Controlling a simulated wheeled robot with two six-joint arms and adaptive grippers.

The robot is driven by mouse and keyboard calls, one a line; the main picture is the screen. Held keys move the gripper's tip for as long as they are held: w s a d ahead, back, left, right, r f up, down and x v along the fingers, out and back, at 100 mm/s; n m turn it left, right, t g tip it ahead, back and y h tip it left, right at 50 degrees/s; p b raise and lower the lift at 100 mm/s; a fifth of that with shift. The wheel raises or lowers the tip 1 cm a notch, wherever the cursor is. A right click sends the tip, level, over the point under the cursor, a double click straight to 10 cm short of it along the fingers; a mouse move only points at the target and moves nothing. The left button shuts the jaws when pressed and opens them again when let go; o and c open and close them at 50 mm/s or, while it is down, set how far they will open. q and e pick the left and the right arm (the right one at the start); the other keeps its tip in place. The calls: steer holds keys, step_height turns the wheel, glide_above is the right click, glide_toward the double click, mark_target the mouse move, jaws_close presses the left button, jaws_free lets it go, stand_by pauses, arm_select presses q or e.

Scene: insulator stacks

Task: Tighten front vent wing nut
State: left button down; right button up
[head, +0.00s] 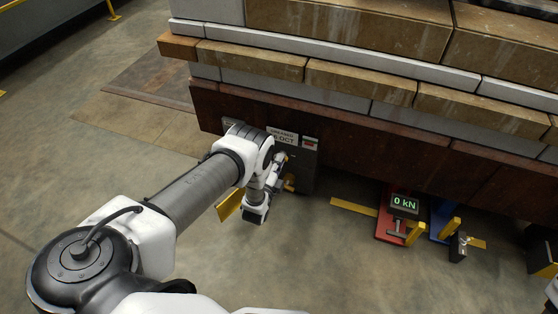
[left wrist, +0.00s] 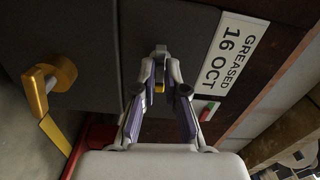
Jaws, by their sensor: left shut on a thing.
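My left gripper (head: 280,162) is at the dark grey panel (head: 302,172) under the stack, below the white label reading "GREASED 16 OCT" (head: 283,136). In the left wrist view its two fingers (left wrist: 160,68) come together on a small grey piece standing out from the panel, which I take to be the wing nut (left wrist: 160,50). The fingers hide much of it, and its turn angle cannot be told. A small yellow bit shows between the fingers.
A brass fitting with a yellow handle (left wrist: 55,80) stands out from the panel left of the fingers in the left wrist view. Right of the panel are a red jack with a "0 kN" display (head: 404,204) and a blue unit (head: 442,220).

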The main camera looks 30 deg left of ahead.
arm_select(q)
steer(key=shift+m, duration=0.5)
steer(key=c, duration=1.2)
jaws_free()
steer(key=v, duration=1.2)
steer(key=shift+d, duration=0.1)
steer(key=shift+w, duration=0.1)
